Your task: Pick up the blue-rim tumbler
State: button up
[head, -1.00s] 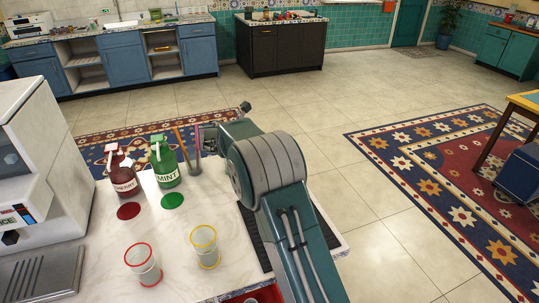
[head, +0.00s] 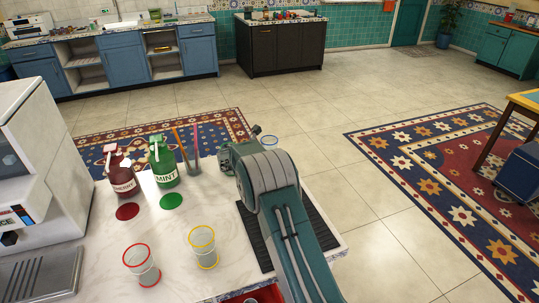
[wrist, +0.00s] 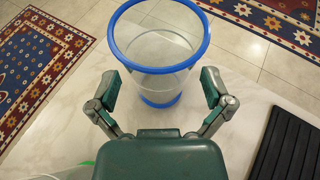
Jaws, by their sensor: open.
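The blue-rim tumbler is clear, with a blue band at its rim and another at its base. In the wrist view the tumbler (wrist: 158,50) stands upright on the pale counter, just ahead of and partly between my fingers. My gripper (wrist: 160,88) is open, one finger on each side of the tumbler's lower part, with gaps showing on both sides.
A red-rim tumbler (head: 142,262) and a yellow-rim tumbler (head: 203,246) stand nearer on the counter. A dark red bottle (head: 119,176), a green mint bottle (head: 164,164) and a straw holder (head: 193,160) stand to the left. A black ribbed mat (head: 262,245) lies beneath my arm.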

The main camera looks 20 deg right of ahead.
aim_at(274, 141)
jog(key=shift+x, duration=0.85)
jog(key=c, duration=1)
jog(key=shift+o, duration=0.2)
jog(key=shift+r, duration=0.1)
jog(key=shift+r, duration=0.25)
jog(key=r, duration=0.1)
jog(key=a+r, duration=0.1)
jog(key=r, duration=0.1)
jog(key=shift+s+r, duration=0.15)
jog(key=shift+r, duration=0.2)
jog(key=d+r+v, duration=0.1)
jog(key=r+v, duration=0.1)
jog(key=v, duration=1.3)
jog(key=shift+r, duration=0.4)
